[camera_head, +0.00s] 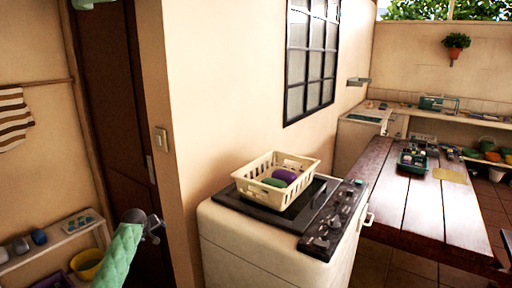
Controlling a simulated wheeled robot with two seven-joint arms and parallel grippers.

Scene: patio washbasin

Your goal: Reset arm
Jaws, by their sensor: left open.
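My left gripper (153,227) is grey and sits at the lower left, at the end of my green padded arm. It is small in the picture, with its jaws apart and nothing seen between them. It appears in front of the brown door, left of the wall corner and well apart from the washing machine. My right gripper is not in view.
A white washing machine (248,245) with a dark top carries a cream basket (262,192) holding green and purple items. A wooden table (400,210) with a dark green tray (411,161) stands right. A low shelf (58,243) with a yellow bowl (87,264) below is left.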

